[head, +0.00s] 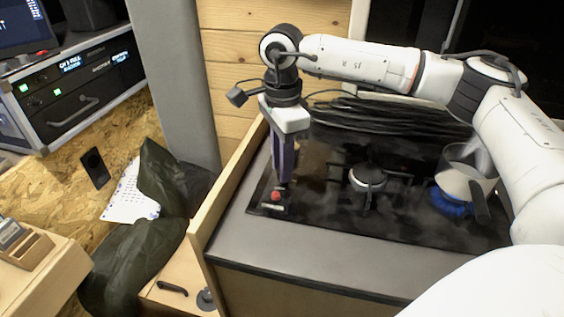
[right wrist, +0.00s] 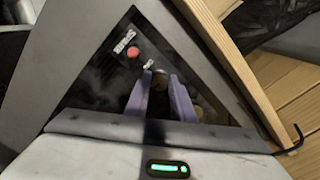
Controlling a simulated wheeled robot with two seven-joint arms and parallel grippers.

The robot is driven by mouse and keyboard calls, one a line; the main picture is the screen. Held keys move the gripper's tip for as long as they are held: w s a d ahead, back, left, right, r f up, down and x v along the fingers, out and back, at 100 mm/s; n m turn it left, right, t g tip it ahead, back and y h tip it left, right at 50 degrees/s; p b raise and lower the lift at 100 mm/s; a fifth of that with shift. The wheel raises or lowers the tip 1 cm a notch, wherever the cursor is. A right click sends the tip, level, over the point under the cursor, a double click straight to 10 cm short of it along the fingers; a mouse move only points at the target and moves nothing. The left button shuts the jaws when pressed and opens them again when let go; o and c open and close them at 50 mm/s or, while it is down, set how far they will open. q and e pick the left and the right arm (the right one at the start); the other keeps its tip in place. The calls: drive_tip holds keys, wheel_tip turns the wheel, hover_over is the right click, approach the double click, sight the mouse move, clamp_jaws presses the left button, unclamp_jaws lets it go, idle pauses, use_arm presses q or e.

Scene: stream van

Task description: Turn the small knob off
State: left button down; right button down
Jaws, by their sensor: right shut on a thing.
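My right gripper (head: 283,183) points down at the left front corner of the black hob (head: 330,225). Its two purple fingers, also in the right wrist view (right wrist: 160,92), are shut on a small dark knob (right wrist: 160,78). In the head view the fingers hide the knob. A red button or light (head: 276,196) lies just in front of the fingertips; it also shows in the right wrist view (right wrist: 133,52). At the hob's right, a blue flame (head: 452,207) burns under a pale pot (head: 462,178). My left gripper is not in view.
A wooden side panel (head: 228,190) rises close to the left of the gripper. The grey counter front (head: 320,262) is clear. A rack device (head: 85,88) stands at the upper left.

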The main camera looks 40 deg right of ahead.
drive_tip(key=m, duration=0.4)
drive_tip(key=shift+m, duration=0.4)
drive_tip(key=m, duration=0.4)
drive_tip(key=shift+w+m+b, duration=0.1)
drive_tip(key=shift+m+b, duration=0.2)
drive_tip(key=m, duration=0.4)
drive_tip(key=shift+d+r, duration=0.1)
drive_tip(key=shift+m+p, duration=0.3)
drive_tip(key=shift+m, duration=1.8)
drive_tip(key=c, duration=1.5)
unclamp_jaws()
